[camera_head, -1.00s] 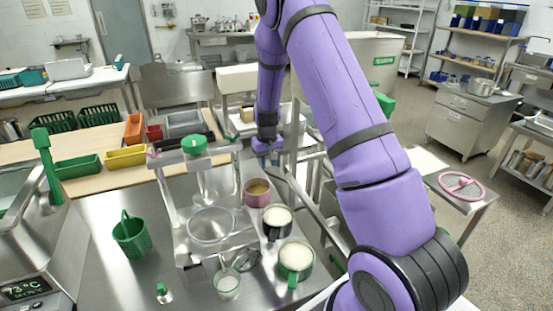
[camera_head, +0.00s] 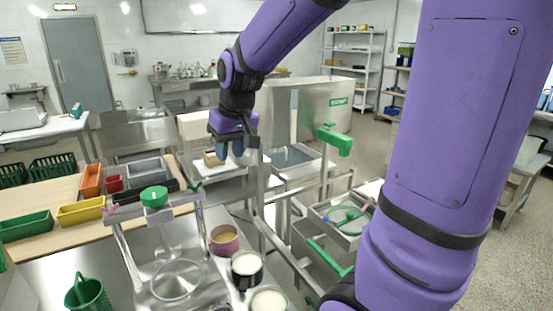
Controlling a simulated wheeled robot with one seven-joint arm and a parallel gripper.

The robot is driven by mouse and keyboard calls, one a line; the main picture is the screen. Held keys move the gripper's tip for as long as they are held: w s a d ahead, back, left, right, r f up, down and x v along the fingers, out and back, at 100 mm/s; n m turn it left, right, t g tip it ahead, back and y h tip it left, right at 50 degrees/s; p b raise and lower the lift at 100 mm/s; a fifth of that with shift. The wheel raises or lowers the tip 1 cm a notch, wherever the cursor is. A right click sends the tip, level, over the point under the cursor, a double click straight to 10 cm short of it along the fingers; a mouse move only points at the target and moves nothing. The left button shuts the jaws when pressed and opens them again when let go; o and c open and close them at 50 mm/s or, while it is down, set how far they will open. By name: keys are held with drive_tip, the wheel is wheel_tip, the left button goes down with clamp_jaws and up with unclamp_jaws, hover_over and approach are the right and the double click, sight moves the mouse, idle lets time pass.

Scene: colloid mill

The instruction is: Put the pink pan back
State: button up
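The pink pan (camera_head: 225,240) stands upright on the steel worktop, just right of the steel frame with the clear bowl. It holds a tan-brown content. A black pan (camera_head: 247,269) with white content stands in front of it, close by. My gripper (camera_head: 230,153) hangs from my purple arm, fingers down, above and behind the pink pan in the picture, clear of it. Its two blue fingers look apart with nothing between them. Part of the worktop's right side is hidden by my arm.
A green-rimmed pan (camera_head: 268,300) shows at the bottom edge. A steel frame (camera_head: 122,240) with a green knob (camera_head: 153,196) stands left of the pans. A green-headed post (camera_head: 335,140) and steel rails (camera_head: 285,250) rise to the right. A green basket (camera_head: 88,292) stands at left.

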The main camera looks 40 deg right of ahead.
drive_tip(key=s+a+r+t, duration=0.1)
drive_tip(key=s+r, duration=0.1)
drive_tip(key=s, duration=0.7)
drive_tip(key=s+a+r+n+t, duration=0.1)
drive_tip(key=s+a+r, duration=0.1)
drive_tip(key=s, duration=0.8)
drive_tip(key=shift+s+a+r+h, duration=0.2)
drive_tip(key=shift+r+h, duration=0.1)
drive_tip(key=shift+r, duration=0.25)
drive_tip(key=shift+w, duration=0.1)
